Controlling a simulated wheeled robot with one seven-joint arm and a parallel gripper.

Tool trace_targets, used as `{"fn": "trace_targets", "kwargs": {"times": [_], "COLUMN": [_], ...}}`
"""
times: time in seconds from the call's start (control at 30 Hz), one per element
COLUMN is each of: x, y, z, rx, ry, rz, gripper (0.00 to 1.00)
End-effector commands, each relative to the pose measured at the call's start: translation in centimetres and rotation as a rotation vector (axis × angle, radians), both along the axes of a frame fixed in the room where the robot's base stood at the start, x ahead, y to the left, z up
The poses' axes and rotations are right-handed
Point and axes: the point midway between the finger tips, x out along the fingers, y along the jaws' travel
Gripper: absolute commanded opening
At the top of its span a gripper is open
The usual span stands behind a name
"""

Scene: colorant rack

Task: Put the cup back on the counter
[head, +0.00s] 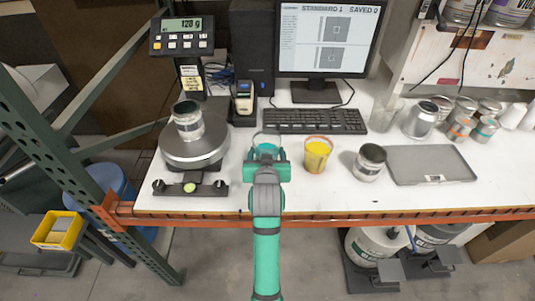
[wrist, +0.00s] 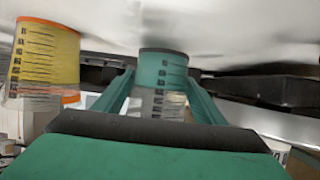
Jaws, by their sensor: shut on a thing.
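My gripper (head: 267,158) is shut on a clear cup with teal contents (head: 265,141). The cup is over the white counter (head: 240,190), in front of the keyboard. In the wrist view, which looks upside down, the cup (wrist: 163,75) stands between my two green fingers, with measuring marks on its side. Its base is close to the counter surface (wrist: 235,25); I cannot tell whether it touches. My gripper hides much of the cup in the head view.
A cup of yellow colorant (head: 317,155) stands close on the right, with a metal can (head: 369,163) and grey tray (head: 430,165) beyond. On the left, a scale (head: 195,150) bears a can (head: 187,121). The keyboard (head: 315,121) lies behind. The front counter strip is clear.

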Motion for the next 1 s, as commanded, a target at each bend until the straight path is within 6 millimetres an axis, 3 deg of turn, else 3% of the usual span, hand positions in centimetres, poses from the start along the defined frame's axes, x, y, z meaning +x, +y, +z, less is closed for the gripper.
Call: {"fn": "trace_targets", "kwargs": {"times": [0.27, 0.53, 0.57, 0.63, 1.0], "x": [0.0, 0.0, 0.0, 0.0, 0.0], "y": [0.8, -0.1, -0.2, -0.3, -0.2], "z": [-1.1, -1.4, -1.5, -1.5, -1.0], "rx": [0.000, -0.001, 0.000, -0.001, 0.000], "ry": [-0.003, -0.002, 0.000, -0.001, -0.003], "rz": [0.012, -0.002, -0.002, -0.004, -0.002], "gripper": [0.32, 0.32, 0.67, 0.83, 0.83]}}
